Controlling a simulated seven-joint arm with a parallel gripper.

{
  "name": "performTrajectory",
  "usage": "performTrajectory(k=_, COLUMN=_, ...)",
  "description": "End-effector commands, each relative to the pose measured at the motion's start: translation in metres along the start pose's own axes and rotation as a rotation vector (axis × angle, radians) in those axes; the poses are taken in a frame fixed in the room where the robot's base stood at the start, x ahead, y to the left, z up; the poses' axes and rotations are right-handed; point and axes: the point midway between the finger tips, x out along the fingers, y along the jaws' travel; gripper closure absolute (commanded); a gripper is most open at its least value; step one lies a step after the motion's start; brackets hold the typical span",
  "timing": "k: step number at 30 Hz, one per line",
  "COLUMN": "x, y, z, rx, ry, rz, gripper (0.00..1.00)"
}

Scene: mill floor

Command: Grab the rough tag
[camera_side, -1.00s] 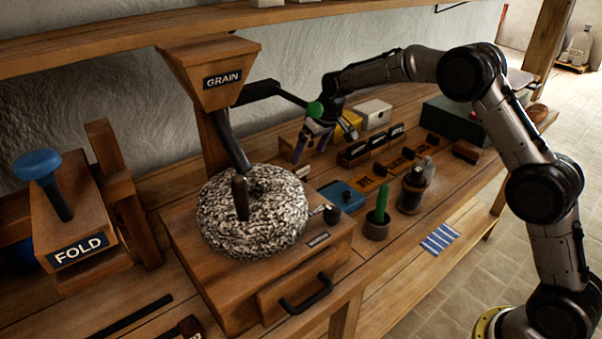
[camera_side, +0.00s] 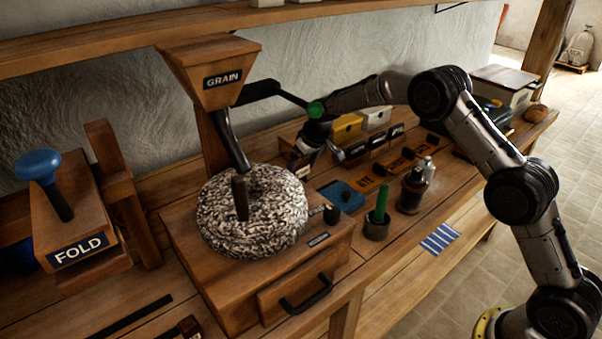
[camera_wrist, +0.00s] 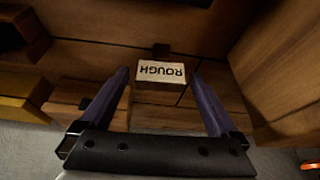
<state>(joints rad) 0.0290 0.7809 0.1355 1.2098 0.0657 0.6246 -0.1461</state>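The rough tag (camera_wrist: 160,71) is a small cream block lettered "ROUGH", upside down in the wrist view, with a small dark knob behind it. My gripper (camera_wrist: 159,84) is open, its two purple fingers on either side of the tag. A gap shows beside each finger, so it is not gripped. In the side view my gripper (camera_side: 306,158) is low behind the millstone, at the left end of the row of dark labelled blocks. A small pale patch by the fingers there may be the tag; its lettering cannot be read.
The speckled millstone (camera_side: 268,208) and grain hopper (camera_side: 208,72) stand left of my gripper. Dark labelled blocks (camera_side: 357,152), yellow and white boxes, a blue tray (camera_side: 343,196) and a green-handled tool (camera_side: 380,207) are to its right. Wooden walls flank the tag in the wrist view.

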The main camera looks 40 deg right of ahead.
Motion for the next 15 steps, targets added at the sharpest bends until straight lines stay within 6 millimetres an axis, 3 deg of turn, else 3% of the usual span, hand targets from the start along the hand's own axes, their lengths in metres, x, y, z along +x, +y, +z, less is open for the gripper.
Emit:
performTrajectory(k=2, x=-0.0002, y=0.0001, z=0.0001, rx=0.0, ry=0.0, rz=0.0, gripper=0.2)
performTrajectory(k=12, x=-0.0003, y=0.0002, z=0.0002, rx=0.0, ry=-0.001, rz=0.0, gripper=0.81)
performTrajectory(k=15, x=-0.0005, y=0.0002, z=0.0001, rx=0.0, ry=0.0, rz=0.0, gripper=0.84)
